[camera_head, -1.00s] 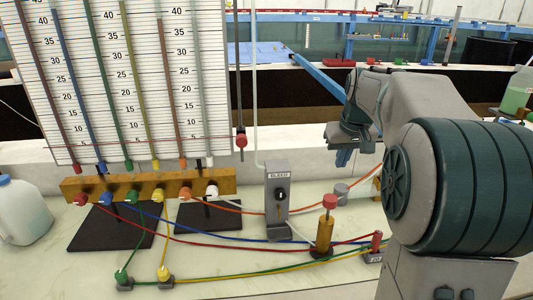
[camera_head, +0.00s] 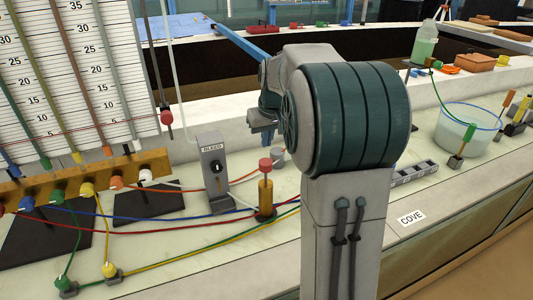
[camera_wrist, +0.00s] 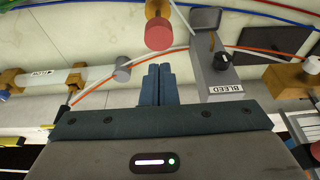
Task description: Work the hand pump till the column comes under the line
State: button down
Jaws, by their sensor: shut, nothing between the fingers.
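The hand pump (camera_head: 266,196) is an upright brass-coloured cylinder with a red knob on top, standing on the bench. Its red knob (camera_wrist: 159,33) also shows in the wrist view, just beyond my fingertips and apart from them. My gripper (camera_head: 262,130) is shut and empty, behind and above the pump in the head view; its blue fingers (camera_wrist: 158,72) point toward the knob. The gauge board (camera_head: 60,75) carries several coloured tubes over a number scale. A thin red line crosses it low down, near a red marker (camera_head: 167,117). Liquid levels are too small to read.
A grey BLEED valve block (camera_head: 214,165) with a black dial stands left of the pump. A short grey cylinder (camera_head: 277,157) is close behind it. Coloured hoses (camera_head: 180,227) cross the bench. A clear tub (camera_head: 468,128) stands at the right.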

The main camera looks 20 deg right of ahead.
aim_at(267, 164)
jog(key=x, duration=0.3)
jog(key=s+x, duration=0.1)
jog(key=x, duration=0.1)
jog(key=shift+f, duration=0.35)
jog(key=shift+f, duration=0.1)
notch_tip(267, 164, down, 5)
jog(key=b, duration=0.3)
jog(key=shift+b, duration=0.4)
notch_tip(267, 164, up, 5)
jog(key=p, duration=0.3)
jog(key=shift+p, duration=0.4)
jog(key=b+v, duration=0.1)
jog(key=v, duration=0.8)
jog(key=shift+s, duration=0.15)
dwell(2.1)
